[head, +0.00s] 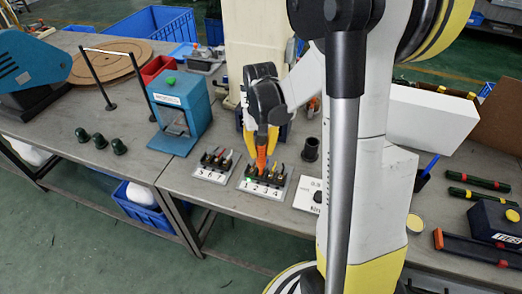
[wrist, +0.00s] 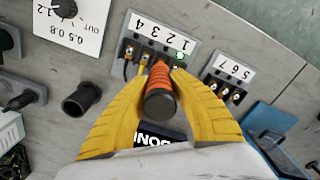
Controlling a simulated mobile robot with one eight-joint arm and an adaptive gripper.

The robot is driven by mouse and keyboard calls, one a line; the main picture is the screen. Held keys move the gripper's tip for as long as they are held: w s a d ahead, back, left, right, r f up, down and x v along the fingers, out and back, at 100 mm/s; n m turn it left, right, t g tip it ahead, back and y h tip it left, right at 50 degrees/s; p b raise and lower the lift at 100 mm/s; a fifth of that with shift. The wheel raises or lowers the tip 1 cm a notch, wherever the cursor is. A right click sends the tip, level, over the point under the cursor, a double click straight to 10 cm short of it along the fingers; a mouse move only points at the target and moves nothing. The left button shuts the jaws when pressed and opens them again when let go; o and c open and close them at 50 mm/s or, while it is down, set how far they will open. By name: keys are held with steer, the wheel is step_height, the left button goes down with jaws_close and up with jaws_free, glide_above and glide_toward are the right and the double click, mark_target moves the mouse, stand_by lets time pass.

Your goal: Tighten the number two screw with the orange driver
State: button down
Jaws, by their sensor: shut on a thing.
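My gripper (wrist: 161,80) has its two yellow fingers shut on the orange driver (wrist: 160,92), seen nearly end-on in the wrist view. In the head view my gripper (head: 265,135) holds the orange driver (head: 262,152) roughly upright above the terminal block plate marked 1 to 4 (head: 285,187). That plate (wrist: 150,27) appears upside down in the wrist view. The driver's shaft points down to the terminals near number two, beside number one. Its tip and the screw head are hidden, so contact cannot be told. A green light (wrist: 180,55) glows near number one.
A plate marked 5 to 7 (head: 212,174) lies to the left. A dial plate (head: 308,194) and a black cylinder (head: 310,149) lie to the right. A blue press (head: 180,110) stands behind left. The front table edge is close.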

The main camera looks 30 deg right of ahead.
mark_target(261, 139)
stand_by(0.4)
steer(key=shift+r+p, duration=1.9)
steer(key=shift+r, duration=0.65)
